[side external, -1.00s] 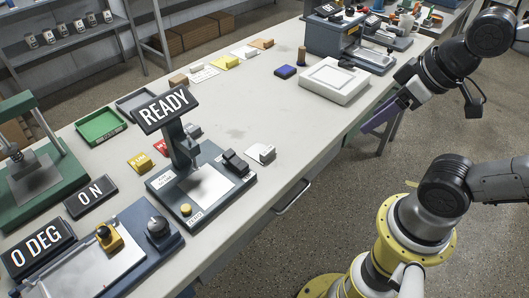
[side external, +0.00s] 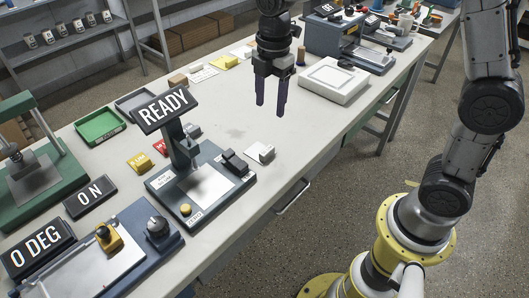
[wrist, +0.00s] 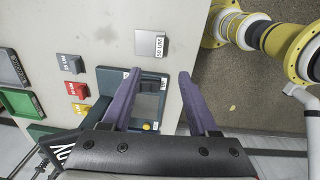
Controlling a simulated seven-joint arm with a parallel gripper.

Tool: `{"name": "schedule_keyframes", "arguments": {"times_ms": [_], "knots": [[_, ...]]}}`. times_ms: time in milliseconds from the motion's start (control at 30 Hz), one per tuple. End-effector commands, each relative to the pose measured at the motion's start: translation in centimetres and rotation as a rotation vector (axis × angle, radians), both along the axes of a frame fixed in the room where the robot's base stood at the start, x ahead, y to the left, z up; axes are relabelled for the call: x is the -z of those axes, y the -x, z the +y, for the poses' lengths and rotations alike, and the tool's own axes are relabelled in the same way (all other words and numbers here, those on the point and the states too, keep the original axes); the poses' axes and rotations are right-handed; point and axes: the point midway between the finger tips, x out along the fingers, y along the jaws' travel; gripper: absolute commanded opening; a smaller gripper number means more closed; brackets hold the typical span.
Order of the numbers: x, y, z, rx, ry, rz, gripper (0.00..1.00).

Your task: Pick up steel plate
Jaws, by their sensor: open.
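A small silver-grey plate (side external: 260,153) marked 50 UM lies flat on the bench, just right of the READY instrument; it looks like the steel plate. It also shows in the wrist view (wrist: 151,43), ahead of the fingertips. My gripper (side external: 271,106) points down above the bench with its two purple fingers apart. It is empty and sits higher than the plate and further back along the bench. In the wrist view, my gripper (wrist: 158,75) frames part of the instrument between its fingers.
The READY instrument (side external: 165,188) stands beside the plate, with a raised display (side external: 163,108). Yellow (side external: 138,162) and red (side external: 160,147) labelled blocks lie to its left. A green tray (side external: 100,126) is further left. A white framed pad (side external: 333,80) lies at the right; bare bench lies between.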

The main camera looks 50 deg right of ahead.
Motion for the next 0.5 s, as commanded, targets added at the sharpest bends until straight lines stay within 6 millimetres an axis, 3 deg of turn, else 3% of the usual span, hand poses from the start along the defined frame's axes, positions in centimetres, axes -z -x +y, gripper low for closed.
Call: {"name": "schedule_keyframes", "arguments": {"times_ms": [233, 500], "knots": [[3.2, 0.1, 0.4, -0.009, 0.006, 0.045, 0.6], [8.2, 0.1, 0.4, -0.008, 0.006, 0.044, 0.6]]}}
